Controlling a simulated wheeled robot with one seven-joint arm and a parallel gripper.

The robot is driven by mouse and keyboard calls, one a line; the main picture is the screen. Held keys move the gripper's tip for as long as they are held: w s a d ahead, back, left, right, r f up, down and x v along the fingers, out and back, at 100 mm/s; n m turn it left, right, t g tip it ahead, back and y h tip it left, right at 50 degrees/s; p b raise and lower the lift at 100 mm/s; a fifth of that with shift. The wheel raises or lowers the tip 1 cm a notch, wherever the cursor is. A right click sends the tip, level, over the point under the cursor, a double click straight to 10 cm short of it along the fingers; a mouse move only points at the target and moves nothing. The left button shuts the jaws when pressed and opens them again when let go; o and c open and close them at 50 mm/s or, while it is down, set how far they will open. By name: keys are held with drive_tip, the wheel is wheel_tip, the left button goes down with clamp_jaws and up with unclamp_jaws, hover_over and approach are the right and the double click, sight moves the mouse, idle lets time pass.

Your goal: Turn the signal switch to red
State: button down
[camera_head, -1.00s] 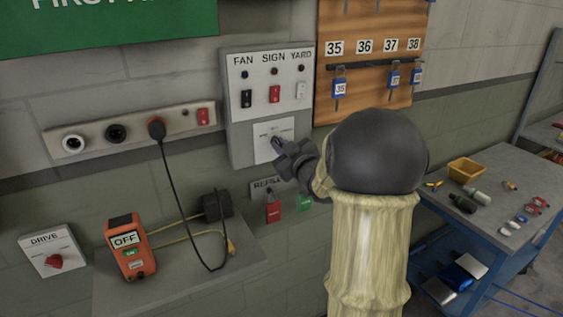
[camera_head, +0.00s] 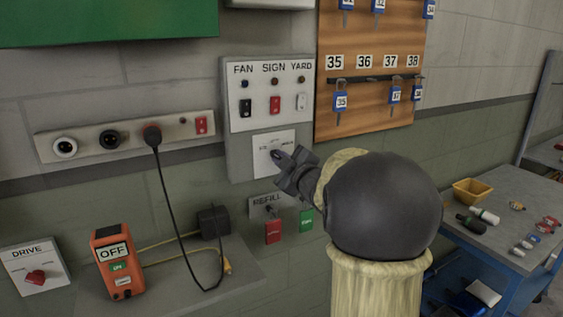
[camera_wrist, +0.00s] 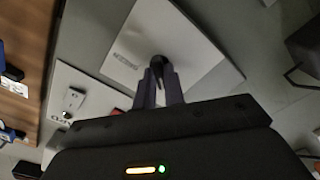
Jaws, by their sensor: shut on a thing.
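The signal switch is a white plate (camera_head: 270,141) on the lower part of the grey wall panel, under the FAN, SIGN and YARD switches. Its small printed labels are too blurred to read. My gripper (camera_head: 279,158) reaches it from the lower right, with its fingers at the plate. In the wrist view the plate (camera_wrist: 160,28) lies ahead, and my gripper (camera_wrist: 159,74) is shut on a dark knob (camera_wrist: 158,61) at the plate's middle. The fingers hide most of the knob, so its pointing direction is unclear.
Above are the FAN, SIGN and YARD rockers (camera_head: 275,104). Below hangs a REFILL plate (camera_head: 262,206) with red and green tags. A key board (camera_head: 370,110) is at the upper right, a socket strip (camera_head: 85,142) at left, and a cluttered cart (camera_head: 500,190) at right.

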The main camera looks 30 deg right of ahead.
drive_tip(key=c, duration=1.5)
unclamp_jaws()
drive_tip(key=s, duration=1.1)
drive_tip(key=s+b, duration=0.1)
drive_tip(key=s, duration=0.5)
drive_tip(key=shift+s+d, duration=0.2)
drive_tip(key=shift+d, duration=0.05)
